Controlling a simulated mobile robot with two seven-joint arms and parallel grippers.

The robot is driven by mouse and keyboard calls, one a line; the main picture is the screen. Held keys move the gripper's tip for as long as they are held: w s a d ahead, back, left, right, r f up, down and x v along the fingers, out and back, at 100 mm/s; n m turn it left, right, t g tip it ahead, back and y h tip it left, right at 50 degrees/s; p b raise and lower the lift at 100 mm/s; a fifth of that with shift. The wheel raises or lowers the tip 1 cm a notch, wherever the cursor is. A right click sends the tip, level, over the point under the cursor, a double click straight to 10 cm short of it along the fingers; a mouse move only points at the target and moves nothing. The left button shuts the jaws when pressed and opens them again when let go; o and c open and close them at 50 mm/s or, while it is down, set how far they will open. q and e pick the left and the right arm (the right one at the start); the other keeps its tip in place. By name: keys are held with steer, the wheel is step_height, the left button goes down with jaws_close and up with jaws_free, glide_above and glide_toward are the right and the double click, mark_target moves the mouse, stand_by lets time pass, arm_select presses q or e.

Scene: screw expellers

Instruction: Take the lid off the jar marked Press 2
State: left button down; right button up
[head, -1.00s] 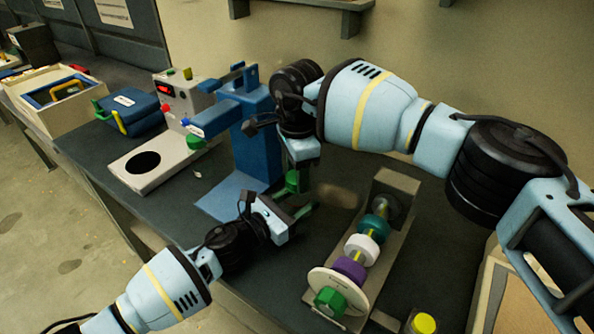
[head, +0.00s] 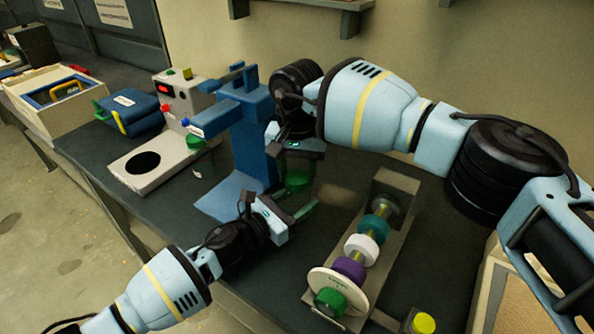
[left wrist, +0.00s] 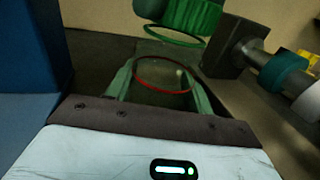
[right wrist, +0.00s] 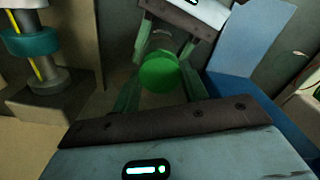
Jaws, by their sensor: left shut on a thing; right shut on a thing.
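A clear jar with a red ring at its mouth (left wrist: 164,88) sits between the fingers of my left gripper (left wrist: 160,88), which is shut on it. The jar's mark is not readable. My right gripper (right wrist: 157,92) is shut on a green lid (right wrist: 160,72). In the left wrist view the lid (left wrist: 190,15) is above and beyond the jar's mouth, with a visible gap between them. In the head view the lid (head: 297,180) hangs under the right gripper, just above the left gripper (head: 300,212); the glass is hard to make out there.
A blue press (head: 252,130) stands close behind the grippers. A screw expeller (head: 365,250) with coloured rings lies to the right. A grey control box (head: 180,100) and a blue case (head: 133,110) stand to the left.

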mark_target(297, 177)
steer(key=shift+r, duration=0.3)
steer(key=shift+r, duration=0.8)
stand_by(0.4)
steer(key=shift+r, duration=2.05)
arm_select(q)
steer(key=c, duration=0.5)
jaws_free()
